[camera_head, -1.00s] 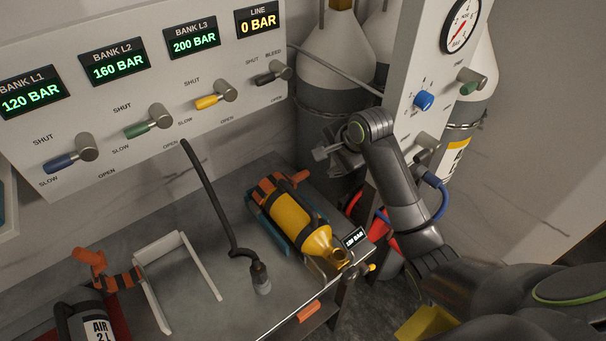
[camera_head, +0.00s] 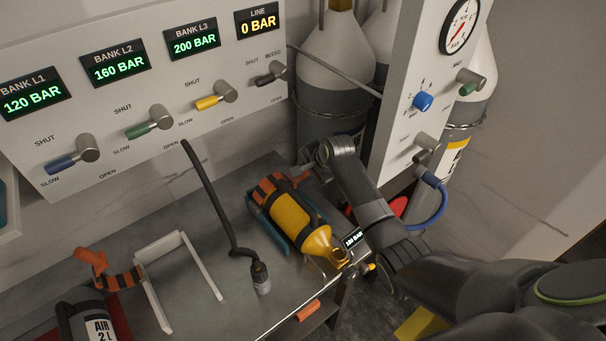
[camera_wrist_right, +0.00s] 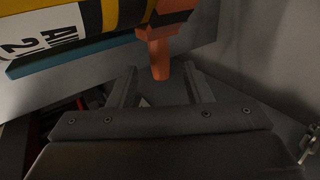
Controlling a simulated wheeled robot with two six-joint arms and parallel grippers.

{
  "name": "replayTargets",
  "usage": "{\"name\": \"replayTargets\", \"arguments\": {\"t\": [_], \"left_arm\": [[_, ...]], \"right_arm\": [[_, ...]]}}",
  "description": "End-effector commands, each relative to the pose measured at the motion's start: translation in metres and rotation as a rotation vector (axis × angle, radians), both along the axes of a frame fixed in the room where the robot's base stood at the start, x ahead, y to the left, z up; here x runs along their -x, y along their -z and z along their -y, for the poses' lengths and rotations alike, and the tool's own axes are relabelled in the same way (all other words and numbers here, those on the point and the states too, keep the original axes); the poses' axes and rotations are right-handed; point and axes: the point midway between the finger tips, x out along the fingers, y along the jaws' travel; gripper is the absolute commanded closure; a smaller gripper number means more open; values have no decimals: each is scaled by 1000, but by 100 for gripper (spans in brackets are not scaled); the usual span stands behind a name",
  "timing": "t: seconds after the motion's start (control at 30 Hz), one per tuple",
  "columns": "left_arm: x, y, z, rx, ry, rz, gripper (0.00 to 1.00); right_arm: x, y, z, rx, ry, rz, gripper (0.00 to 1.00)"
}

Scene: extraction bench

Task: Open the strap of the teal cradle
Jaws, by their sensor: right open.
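The teal cradle (camera_head: 256,214) sits on the bench with a yellow cylinder (camera_head: 290,216) lying in it. An orange-and-black strap (camera_head: 270,186) crosses the cylinder's far end and looks closed. In the right wrist view, the strap's orange tab (camera_wrist_right: 159,58) hangs below the cylinder (camera_wrist_right: 113,15), and the teal cradle edge (camera_wrist_right: 60,58) shows. My right gripper (camera_wrist_right: 160,78) is open, and the tab lies ahead of the gap between its fingers; contact cannot be told. In the head view this gripper (camera_head: 306,160) is small, behind the cradle's right side. My left gripper is out of view.
A black hose (camera_head: 215,205) stands left of the teal cradle. A white empty cradle (camera_head: 190,262) and a dark cylinder (camera_head: 85,318) in a red cradle, with its strap swung up, are further left. A valve panel (camera_head: 130,95) backs the bench; a gauge panel (camera_head: 415,70) stands right.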

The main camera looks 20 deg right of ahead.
Motion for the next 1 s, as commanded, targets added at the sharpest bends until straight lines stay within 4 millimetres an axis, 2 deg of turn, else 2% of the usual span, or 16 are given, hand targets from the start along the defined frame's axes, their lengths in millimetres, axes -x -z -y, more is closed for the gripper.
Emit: {"name": "replayTargets", "arguments": {"t": [0.1, 0.3, 0.73, 0.77, 1.0], "left_arm": [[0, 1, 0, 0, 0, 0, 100], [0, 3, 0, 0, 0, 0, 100], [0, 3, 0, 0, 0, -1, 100], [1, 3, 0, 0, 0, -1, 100], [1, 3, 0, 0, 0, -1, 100]], "right_arm": [[-7, 12, -3, 0, -1, -2, 55], [-15, 25, -6, 0, -1, -1, 55], [-18, 29, -7, 1, -1, 0, 55], [-18, 29, -7, 1, -1, 0, 56], [-18, 29, -7, 1, -1, 0, 88]]}}
